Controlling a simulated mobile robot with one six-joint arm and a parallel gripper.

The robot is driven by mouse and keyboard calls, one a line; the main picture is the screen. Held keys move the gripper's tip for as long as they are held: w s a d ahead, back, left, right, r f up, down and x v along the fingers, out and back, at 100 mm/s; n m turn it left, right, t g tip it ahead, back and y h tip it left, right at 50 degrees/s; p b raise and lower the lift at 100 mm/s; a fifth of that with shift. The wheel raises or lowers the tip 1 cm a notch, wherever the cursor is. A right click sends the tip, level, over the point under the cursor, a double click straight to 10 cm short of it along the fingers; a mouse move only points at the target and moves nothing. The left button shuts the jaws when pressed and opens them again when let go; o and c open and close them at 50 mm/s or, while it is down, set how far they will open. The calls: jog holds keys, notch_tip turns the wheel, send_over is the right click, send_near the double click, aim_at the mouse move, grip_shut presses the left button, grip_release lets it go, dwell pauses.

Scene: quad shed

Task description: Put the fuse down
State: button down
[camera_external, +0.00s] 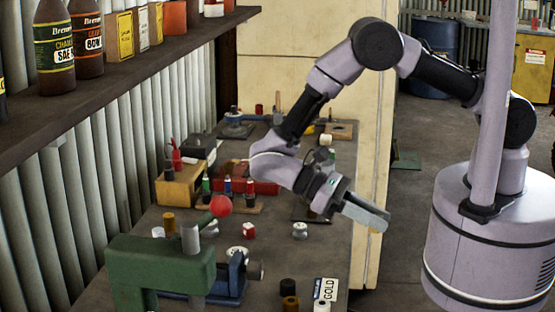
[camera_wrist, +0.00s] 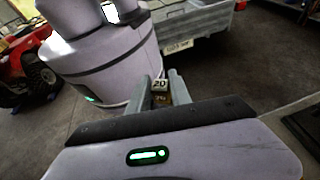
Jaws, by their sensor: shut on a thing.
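The fuse (camera_wrist: 160,86) is a small block with a pale top marked with dark characters, perhaps "20", and a brownish lower part. It sits between the two grey fingers of my gripper (camera_wrist: 160,92) in the wrist view, and the gripper is shut on it. In the external view my gripper (camera_external: 366,214) is beyond the right edge of the workbench (camera_external: 275,262), pointing right and slightly down. It is held in the air. The fuse is hidden behind the fingers in that view.
On the bench stand a green press (camera_external: 160,268) with a red knob, a red tray (camera_external: 250,184), a yellow box (camera_external: 181,187), a white-and-red small part (camera_external: 249,231) and a GOLD-labelled item (camera_external: 325,290). A shelf with bottles overhangs the left. The bench's right middle has bare room.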

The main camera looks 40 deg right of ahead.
jog(key=w+d+n+t+h, duration=0.3)
jog(key=w+n+t, duration=0.4)
jog(key=w, duration=0.2)
jog(key=w+d+n+t+h, duration=0.2)
jog(key=w+d+n+t, duration=0.1)
jog(key=w+n+t, duration=0.5)
jog(key=w+a+r+n+t+y+p, duration=0.1)
jog(key=w+a+r+n+t+y, duration=0.4)
jog(key=w, duration=0.4)
jog(key=w+a+r+n+t+y, duration=0.2)
jog(key=w+a+r+n+t, duration=0.25)
jog(key=w+a, duration=0.4)
jog(key=m+g+h+b, duration=0.1)
jog(key=m+g+b, duration=0.1)
jog(key=b, duration=0.7)
send_over(256, 222)
notch_tip(256, 222, down, 12)
jog(key=shift+n, duration=0.25)
notch_tip(256, 222, down, 9)
jog(key=b, duration=0.3)
